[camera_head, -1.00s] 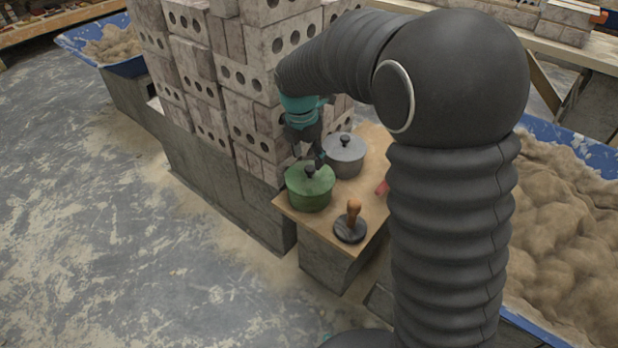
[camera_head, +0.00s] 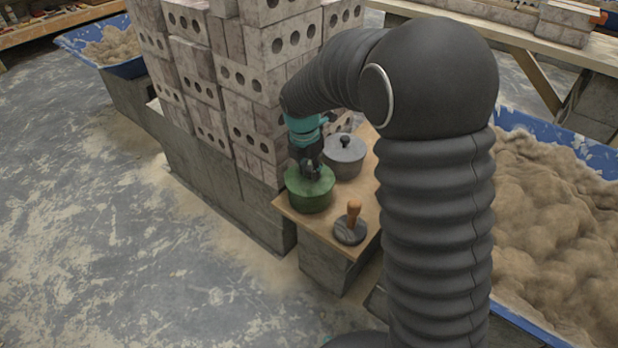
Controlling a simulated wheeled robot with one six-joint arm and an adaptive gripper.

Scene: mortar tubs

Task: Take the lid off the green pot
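The green pot (camera_head: 310,197) stands on a wooden board near its left corner, with its green lid (camera_head: 296,180) on it. My gripper (camera_head: 311,172) points down right at the middle of the lid, where the knob is. The gripper's fingers hide the knob. The fingers are small and dark here, so I cannot tell whether they are open or shut on the knob.
A grey lidded pot (camera_head: 345,158) stands close behind the green pot. A round tool with an upright wooden handle (camera_head: 353,212) sits in front on the wooden board (camera_head: 296,217). A stack of bricks (camera_head: 245,110) rises close behind and left. Blue tubs of mortar (camera_head: 560,230) flank the area.

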